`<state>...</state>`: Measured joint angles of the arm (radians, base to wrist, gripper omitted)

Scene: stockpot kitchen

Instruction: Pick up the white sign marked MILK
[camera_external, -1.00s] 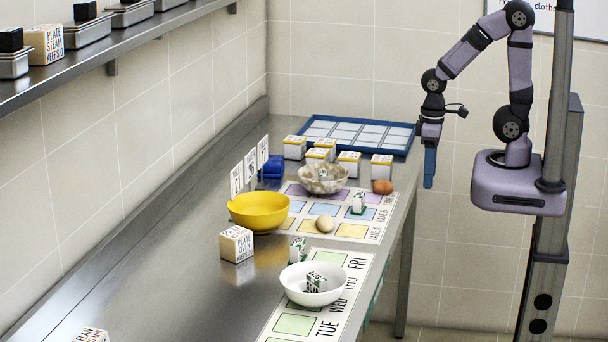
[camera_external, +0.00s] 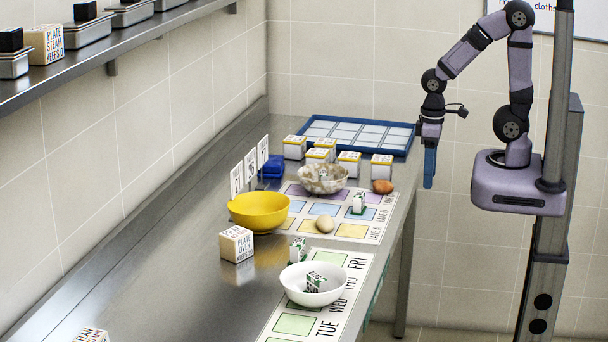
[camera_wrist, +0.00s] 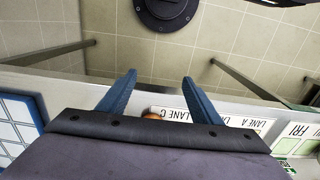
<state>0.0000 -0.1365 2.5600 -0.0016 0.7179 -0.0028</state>
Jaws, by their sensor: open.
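Three upright white signs stand in a row at the back of the counter, behind the yellow bowl: a near one (camera_external: 237,178), a middle one (camera_external: 251,164) and a far one (camera_external: 263,151). Their print is too small to read surely, so I cannot tell which, if any, says MILK. My gripper (camera_external: 430,170) hangs fingers down beyond the counter's right edge, well apart from the signs. In the wrist view its two blue fingers (camera_wrist: 159,78) are spread, with nothing between them. No upright sign shows there.
A yellow bowl (camera_external: 259,213), a speckled bowl (camera_external: 308,181) and a white bowl (camera_external: 296,290) stand on the counter. Small boxes, a brown egg (camera_external: 382,187) and a pale egg (camera_external: 325,224) are around them. A blue tray (camera_external: 408,150) lies at the far end. A wall shelf overhangs at left.

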